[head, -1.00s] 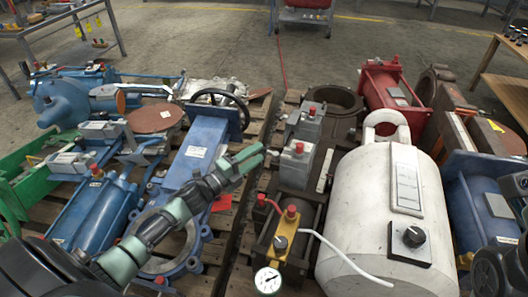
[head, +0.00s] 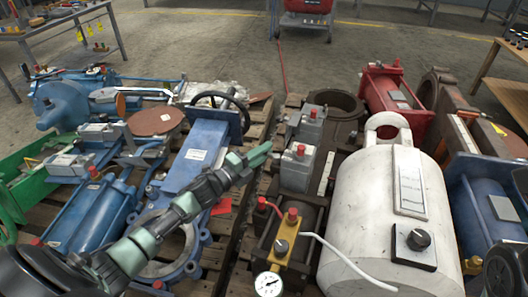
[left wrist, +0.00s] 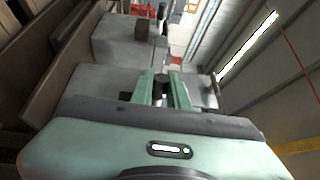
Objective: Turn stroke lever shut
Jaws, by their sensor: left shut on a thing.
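My left gripper (head: 264,153) reaches in from the left, with its green fingertips at the left side of a grey box (head: 298,170) with a red cap. In the left wrist view the fingers (left wrist: 160,90) are shut on a small dark part (left wrist: 158,93) in front of the grey box. This seems to be the stroke lever; its shape is mostly hidden by the fingers. A similar grey box (head: 308,125) stands behind, with a small lever on its left side. My right gripper does not show.
A large white tank (head: 378,215) with a black knob stands to the right. A yellow block (head: 284,246) with a gauge (head: 268,285) is in front. Blue machinery (head: 190,165) and a handwheel (head: 222,100) crowd the left pallet.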

